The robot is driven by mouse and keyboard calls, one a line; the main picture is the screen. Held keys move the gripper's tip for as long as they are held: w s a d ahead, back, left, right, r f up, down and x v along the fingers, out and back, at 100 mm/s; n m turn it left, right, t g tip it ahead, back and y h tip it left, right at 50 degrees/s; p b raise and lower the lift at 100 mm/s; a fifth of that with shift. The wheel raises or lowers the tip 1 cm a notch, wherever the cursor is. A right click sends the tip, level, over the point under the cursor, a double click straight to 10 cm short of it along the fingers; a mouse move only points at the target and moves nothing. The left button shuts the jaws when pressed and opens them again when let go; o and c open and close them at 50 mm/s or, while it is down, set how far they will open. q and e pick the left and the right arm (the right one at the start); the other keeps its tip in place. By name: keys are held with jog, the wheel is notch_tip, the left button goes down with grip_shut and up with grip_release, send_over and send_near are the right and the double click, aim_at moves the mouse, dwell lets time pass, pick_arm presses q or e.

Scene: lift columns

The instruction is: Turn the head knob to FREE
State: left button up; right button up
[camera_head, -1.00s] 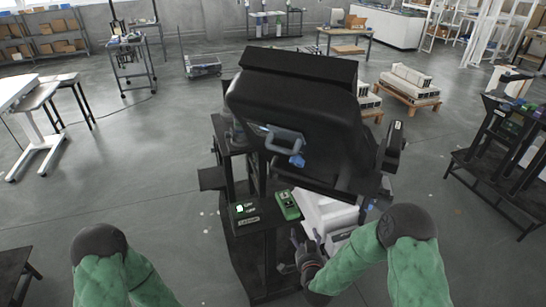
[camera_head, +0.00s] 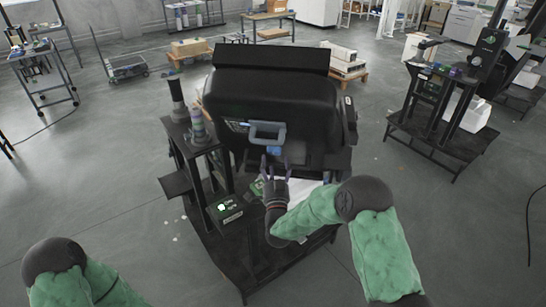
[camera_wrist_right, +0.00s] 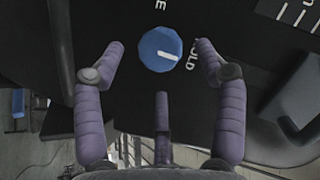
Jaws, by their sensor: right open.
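The head knob (camera_wrist_right: 160,49) is a round blue dial with a white pointer line, on the black head (camera_head: 265,95). In the right wrist view its pointer aims right and slightly down, toward lettering ending "OLD"; an "E" shows above it. In the head view the knob (camera_head: 274,150) is a small blue spot below the grey-blue handle (camera_head: 267,133). My right gripper (camera_head: 275,167) is just below the knob. In the wrist view its purple fingers (camera_wrist_right: 160,60) are spread on either side of the knob, apart from it. My left gripper is out of view; only its arm shows at lower left.
A green box with a lit button (camera_head: 226,209) sits on the stand at the left of my right gripper. Another dark stand (camera_head: 440,130) is at right. The floor between is clear.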

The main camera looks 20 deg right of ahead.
aim_at(274, 154)
jog(key=shift+x, duration=1.95)
jog(key=shift+c, duration=0.3)
jog(key=shift+s, duration=0.1)
jog(key=c, duration=1)
jog(key=shift+c, duration=0.2)
